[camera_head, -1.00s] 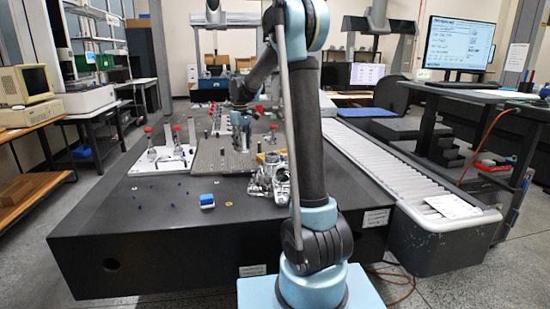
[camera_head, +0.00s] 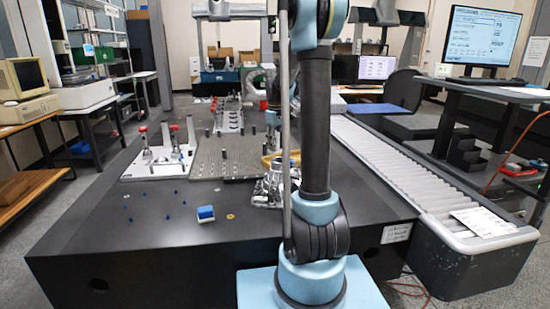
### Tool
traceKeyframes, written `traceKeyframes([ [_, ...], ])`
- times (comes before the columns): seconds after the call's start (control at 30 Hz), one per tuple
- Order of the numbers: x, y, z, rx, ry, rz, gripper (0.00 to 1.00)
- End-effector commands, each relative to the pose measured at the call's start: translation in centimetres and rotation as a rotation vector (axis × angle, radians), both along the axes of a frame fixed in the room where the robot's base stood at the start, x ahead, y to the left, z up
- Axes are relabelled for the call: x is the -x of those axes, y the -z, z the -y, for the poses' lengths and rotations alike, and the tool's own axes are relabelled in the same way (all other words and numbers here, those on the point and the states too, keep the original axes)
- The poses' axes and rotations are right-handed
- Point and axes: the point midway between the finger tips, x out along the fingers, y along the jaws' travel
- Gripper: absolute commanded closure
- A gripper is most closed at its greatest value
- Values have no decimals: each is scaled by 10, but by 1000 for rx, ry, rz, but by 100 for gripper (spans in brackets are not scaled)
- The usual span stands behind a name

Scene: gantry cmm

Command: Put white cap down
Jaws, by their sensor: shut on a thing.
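My gripper (camera_head: 271,143) shows only as a small dark shape low beside my upright arm link, over the far right part of the fixture plate (camera_head: 208,160). My arm hides most of it, fingertips included. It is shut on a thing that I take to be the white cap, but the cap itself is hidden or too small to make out. I cannot tell whether the held thing touches the surface below.
A dark granite table (camera_head: 130,238) carries a white plate with red-knobbed posts (camera_head: 160,160), a blue and white block (camera_head: 205,214), small blue pins and a metal casting (camera_head: 268,190). A roller conveyor (camera_head: 400,170) runs along the right. The front left of the table is mostly clear.

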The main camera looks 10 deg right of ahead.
Motion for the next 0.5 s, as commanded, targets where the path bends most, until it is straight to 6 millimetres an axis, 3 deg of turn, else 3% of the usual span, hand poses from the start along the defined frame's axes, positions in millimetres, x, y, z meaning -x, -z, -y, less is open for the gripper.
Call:
traceKeyframes([
  [0.27, 0, 20, 5, 0, 6, 0, 83],
  [0.5, 0, 49, 5, 0, 7, 0, 83],
])
